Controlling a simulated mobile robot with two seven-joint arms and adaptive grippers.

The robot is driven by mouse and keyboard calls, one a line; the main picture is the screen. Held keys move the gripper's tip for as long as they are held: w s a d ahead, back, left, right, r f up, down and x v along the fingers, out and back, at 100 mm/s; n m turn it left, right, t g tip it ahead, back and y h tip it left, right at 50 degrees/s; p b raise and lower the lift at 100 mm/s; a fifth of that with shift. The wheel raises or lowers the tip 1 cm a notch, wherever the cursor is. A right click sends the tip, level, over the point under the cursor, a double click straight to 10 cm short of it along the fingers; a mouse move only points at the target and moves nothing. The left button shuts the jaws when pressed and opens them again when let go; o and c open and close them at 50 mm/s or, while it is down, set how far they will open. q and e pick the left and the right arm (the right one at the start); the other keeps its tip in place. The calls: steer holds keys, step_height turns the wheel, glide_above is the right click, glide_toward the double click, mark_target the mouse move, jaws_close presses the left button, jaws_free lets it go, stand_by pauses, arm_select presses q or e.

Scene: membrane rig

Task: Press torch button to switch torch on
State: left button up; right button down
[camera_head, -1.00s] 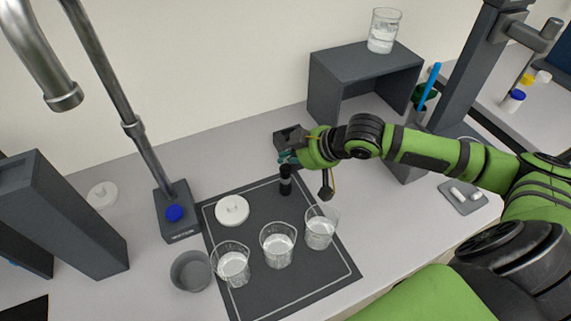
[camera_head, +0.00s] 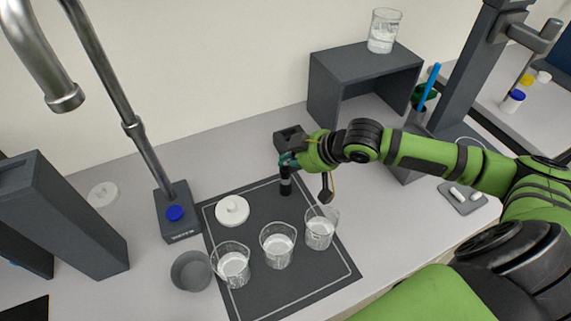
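A small black upright cylinder, seemingly the torch (camera_head: 286,187), stands at the back edge of the dark mat (camera_head: 316,279). My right gripper (camera_head: 287,165) is directly above it, and its teal-tinted fingers overlap the cylinder's top in the head view. I cannot tell if they touch it. The button is hidden or too small to make out, and no lit beam shows. The finger gap is too small to read. My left gripper is not in view.
Three beakers of clear liquid (camera_head: 277,246) stand on the mat's front half, near a white round lid (camera_head: 232,210). A grey bowl (camera_head: 190,271) is left of the mat. A dark block (camera_head: 291,139) and a grey shelf (camera_head: 365,62) stand behind.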

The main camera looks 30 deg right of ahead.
mark_target(288, 170)
steer(key=shift+f, duration=0.45)
stand_by(0.7)
steer(key=shift+r+p, duration=0.85)
steer(key=shift+p, duration=0.25)
step_height(288, 170, up, 3)
steer(key=p, duration=0.3)
steer(key=shift+r, duration=0.2)
step_height(288, 170, up, 3)
steer(key=shift+f+p, duration=0.15)
steer(key=shift+p, duration=0.8)
